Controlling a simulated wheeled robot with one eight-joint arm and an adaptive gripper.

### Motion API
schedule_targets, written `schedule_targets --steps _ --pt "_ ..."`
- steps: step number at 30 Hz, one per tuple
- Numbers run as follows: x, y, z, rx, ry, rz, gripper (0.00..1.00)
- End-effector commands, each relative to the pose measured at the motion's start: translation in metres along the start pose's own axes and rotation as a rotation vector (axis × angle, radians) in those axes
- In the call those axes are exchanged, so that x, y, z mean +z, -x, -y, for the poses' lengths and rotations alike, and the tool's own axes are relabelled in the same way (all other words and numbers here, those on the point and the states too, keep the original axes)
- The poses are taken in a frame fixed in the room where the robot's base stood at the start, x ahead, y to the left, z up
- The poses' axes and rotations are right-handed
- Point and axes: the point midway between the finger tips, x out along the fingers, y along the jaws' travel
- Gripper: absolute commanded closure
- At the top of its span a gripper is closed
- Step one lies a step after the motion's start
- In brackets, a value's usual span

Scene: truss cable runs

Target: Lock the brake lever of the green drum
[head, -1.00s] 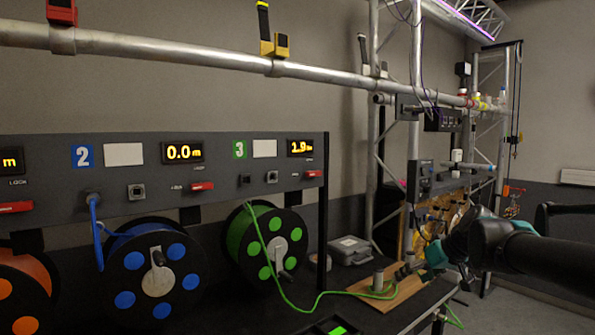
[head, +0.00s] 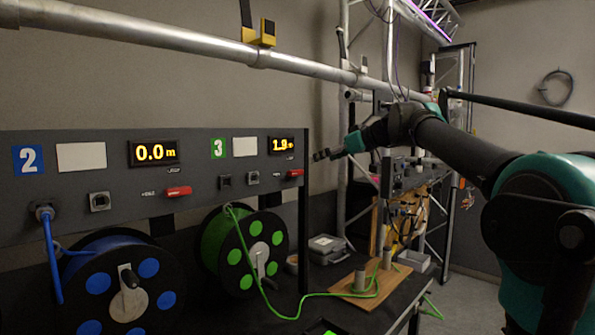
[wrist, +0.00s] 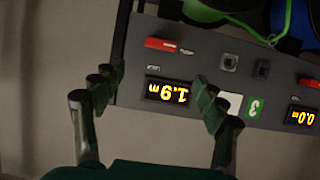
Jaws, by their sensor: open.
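The green drum (head: 212,238) sits below panel section 3, with a green cable running off it. Its small red lever (head: 295,173) is on the panel just under the 1.9 m display (head: 282,146). In the upside-down wrist view the red lever (wrist: 174,45) lies lengthwise along the panel, beyond the display (wrist: 168,91). My gripper (head: 325,155) is in front of the panel's right end, to the right of the lever in the head view. The wrist view shows its fingers (wrist: 157,84) spread and empty, with the display between them and the lever ahead, untouched.
The blue drum (head: 118,290) and its red lever (head: 179,192) are to the left. A metal pipe (head: 200,47) runs above the panel (head: 80,205). A wooden board (head: 345,297) with grey posts and a grey case (head: 327,247) lie on the table. A truss stands behind my arm.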

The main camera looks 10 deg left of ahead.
Motion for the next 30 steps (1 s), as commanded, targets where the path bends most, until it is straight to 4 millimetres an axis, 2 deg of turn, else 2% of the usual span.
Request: schedule_targets --steps 3,15,21,30 --pt "0.000 -0.026 0.001 -0.003 0.002 0.001 0.28" --pt "0.001 -0.100 0.001 -0.003 0.001 0.001 0.28" --pt "0.001 -0.120 0.001 -0.002 0.000 0.002 0.28" --pt "0.001 -0.125 0.001 0.000 -0.001 0.001 0.28"
